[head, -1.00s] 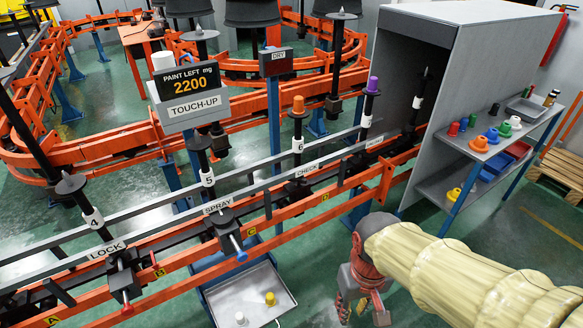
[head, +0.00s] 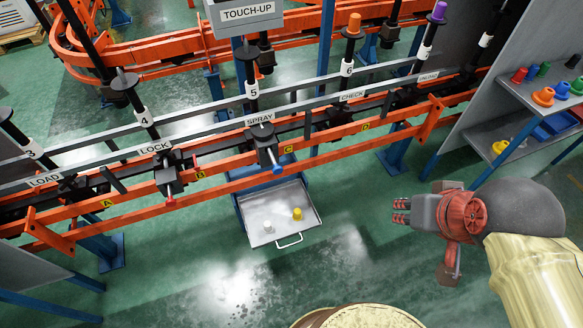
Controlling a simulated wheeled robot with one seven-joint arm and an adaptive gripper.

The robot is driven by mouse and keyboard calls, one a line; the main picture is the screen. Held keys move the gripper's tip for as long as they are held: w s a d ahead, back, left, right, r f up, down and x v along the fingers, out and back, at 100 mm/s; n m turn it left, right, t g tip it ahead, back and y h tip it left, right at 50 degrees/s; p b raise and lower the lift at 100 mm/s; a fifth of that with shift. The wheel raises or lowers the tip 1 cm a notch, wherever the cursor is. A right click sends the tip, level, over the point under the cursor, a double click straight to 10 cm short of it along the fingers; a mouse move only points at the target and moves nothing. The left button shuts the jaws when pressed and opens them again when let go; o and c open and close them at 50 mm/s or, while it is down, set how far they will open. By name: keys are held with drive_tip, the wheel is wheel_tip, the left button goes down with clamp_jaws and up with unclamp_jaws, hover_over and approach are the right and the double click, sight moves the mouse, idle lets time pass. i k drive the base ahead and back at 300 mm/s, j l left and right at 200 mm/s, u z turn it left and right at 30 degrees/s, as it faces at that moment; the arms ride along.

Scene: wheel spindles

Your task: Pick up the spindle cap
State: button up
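Several caps are in view, and I cannot tell which one the task means. A yellow cap (head: 297,214) and a white cap (head: 267,227) stand in the grey metal tray (head: 262,240) under the rail. An orange cap (head: 354,23) sits on top of spindle 6, and a purple cap (head: 439,11) tops the spindle to its right. My gripper (head: 399,211) is right of the tray, pointing left over open floor. Its two fingers show a gap with nothing between them. It is well apart from every cap.
The orange rail (head: 222,189) with numbered spindles crosses the view behind the tray. A shelf unit (head: 515,105) with coloured caps stands at the right, near my arm. Green floor (head: 350,255) is clear between the tray and my gripper.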

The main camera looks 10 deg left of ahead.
sight(268, 228)
drive_tip(key=u, duration=0.85)
